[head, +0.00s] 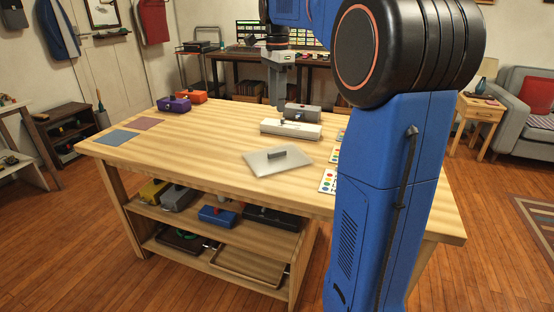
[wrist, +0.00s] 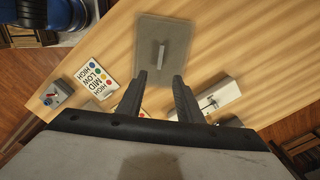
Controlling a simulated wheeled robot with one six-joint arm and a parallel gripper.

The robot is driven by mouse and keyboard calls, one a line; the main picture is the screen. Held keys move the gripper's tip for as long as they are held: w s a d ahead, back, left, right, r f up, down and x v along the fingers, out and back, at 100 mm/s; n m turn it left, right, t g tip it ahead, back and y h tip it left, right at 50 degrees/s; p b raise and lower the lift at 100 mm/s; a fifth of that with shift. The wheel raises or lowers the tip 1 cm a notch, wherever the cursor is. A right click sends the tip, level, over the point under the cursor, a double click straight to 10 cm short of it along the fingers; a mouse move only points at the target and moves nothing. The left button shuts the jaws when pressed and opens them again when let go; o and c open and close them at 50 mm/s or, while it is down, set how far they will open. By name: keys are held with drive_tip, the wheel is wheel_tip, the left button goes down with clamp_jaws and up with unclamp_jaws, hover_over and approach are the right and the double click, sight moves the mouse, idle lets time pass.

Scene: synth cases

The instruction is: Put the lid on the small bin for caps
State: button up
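A flat grey lid (head: 258,165) with a dark bar handle lies on the wooden table, near its front middle. It also shows in the wrist view (wrist: 175,31), its handle beyond my fingertips. My gripper (wrist: 160,77) is open, its fingers apart with nothing between them. In the head view my gripper (head: 278,101) hangs over the table, behind the lid. I cannot tell which container is the small bin for caps. My arm hides part of the table's right side.
A white case (head: 290,130) and a grey box (head: 303,113) stand behind the lid. Dotted cards (head: 328,181) lie to its right. A purple box (head: 174,104) and an orange box (head: 192,97) stand at the back left.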

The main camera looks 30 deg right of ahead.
sight(277, 147)
wheel_tip(277, 147, down, 17)
drive_tip(key=shift+r, duration=0.1)
idle(0.7)
drive_tip(key=shift+c, duration=0.6)
clamp_jaws()
